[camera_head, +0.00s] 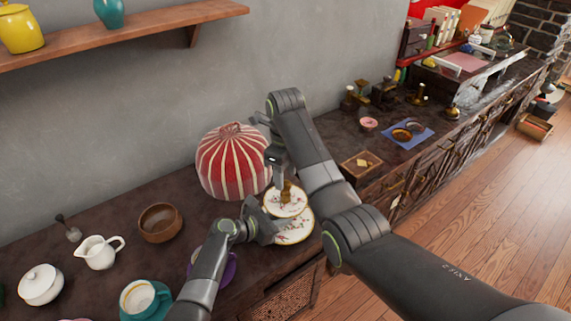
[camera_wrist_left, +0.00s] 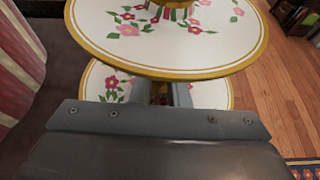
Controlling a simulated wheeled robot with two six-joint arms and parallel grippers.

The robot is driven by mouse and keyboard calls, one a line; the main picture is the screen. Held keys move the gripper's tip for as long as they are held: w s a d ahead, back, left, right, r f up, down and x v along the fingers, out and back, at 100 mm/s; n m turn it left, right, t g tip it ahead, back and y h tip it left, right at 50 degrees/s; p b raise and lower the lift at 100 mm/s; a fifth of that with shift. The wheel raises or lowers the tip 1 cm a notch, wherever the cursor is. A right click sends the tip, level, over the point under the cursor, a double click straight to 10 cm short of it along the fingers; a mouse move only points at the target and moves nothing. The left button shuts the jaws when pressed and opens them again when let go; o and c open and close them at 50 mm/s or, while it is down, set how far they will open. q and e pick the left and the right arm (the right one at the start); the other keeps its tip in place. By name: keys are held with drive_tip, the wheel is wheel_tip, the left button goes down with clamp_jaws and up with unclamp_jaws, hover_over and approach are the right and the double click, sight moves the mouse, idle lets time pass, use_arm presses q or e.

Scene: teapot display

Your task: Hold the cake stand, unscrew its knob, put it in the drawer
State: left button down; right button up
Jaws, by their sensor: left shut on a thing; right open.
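The two-tier cake stand (camera_head: 281,210) has white floral plates with gold rims and stands upright on the dark counter. My left gripper (camera_head: 268,226) is shut on the stand's stem between the plates. In the left wrist view the upper plate (camera_wrist_left: 185,50) lies above the jaws (camera_wrist_left: 158,95) and the lower plate shows behind them. The gold knob (camera_head: 287,190) rises from the middle of the upper plate. My right gripper (camera_head: 283,172) is open, pointing down just above or around the knob; its forearm partly hides the fingers. I cannot make out an open drawer.
A red-and-white striped cozy (camera_head: 230,162) stands close behind the left arm. A small wooden box (camera_head: 361,164) and a blue cloth (camera_head: 409,134) lie to the right. A brown bowl (camera_head: 160,223), white jug (camera_head: 99,252) and teal cup (camera_head: 143,300) are at left.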

sight(285, 182)
drive_tip(key=shift+f, duration=2.35)
